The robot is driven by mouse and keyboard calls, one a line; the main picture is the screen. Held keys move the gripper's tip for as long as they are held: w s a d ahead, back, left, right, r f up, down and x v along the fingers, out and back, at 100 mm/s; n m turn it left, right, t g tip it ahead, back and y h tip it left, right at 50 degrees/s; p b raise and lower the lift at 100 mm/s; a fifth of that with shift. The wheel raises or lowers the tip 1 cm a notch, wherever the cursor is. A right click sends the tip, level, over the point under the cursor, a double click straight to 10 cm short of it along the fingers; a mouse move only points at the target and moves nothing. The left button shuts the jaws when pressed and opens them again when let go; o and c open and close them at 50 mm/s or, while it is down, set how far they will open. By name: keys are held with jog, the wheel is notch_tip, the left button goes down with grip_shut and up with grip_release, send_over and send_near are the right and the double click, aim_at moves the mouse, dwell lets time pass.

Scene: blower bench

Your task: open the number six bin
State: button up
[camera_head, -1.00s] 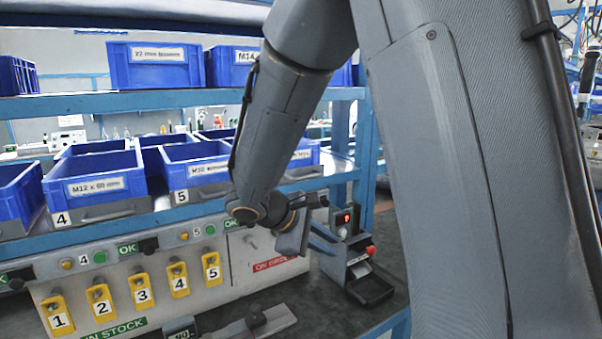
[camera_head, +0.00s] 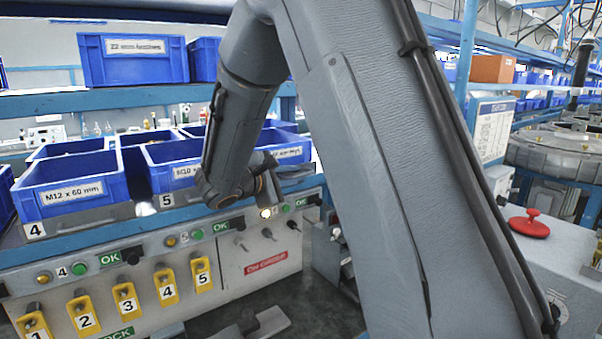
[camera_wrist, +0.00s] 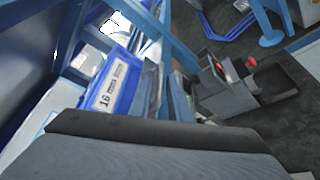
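The bin at the right end of the lower row (camera_head: 288,152) is blue with a white label and sits right of bin 5. Its number plate is hidden behind my arm. A glowing amber lamp (camera_head: 266,212) and a green button (camera_head: 286,208) are on the panel below it. My gripper (camera_head: 283,178) is in front of this bin's lower front, partly covered by my wrist. In the wrist view a blue bin with a white label (camera_wrist: 108,88) lies just left of my gripper (camera_wrist: 164,97). Its two slab fingers look apart, with nothing clearly held. Contact cannot be told.
Bin 4 (camera_head: 72,188) and bin 5 (camera_head: 172,165) stand to the left. Yellow numbered tags (camera_head: 125,298) hang on the panel below. A blue shelf upright (camera_wrist: 175,38) is close to the gripper.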

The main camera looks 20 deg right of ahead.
aim_at(298, 175)
jog(key=shift+p+x, duration=0.45)
jog(key=shift+x, duration=1.3)
grip_shut()
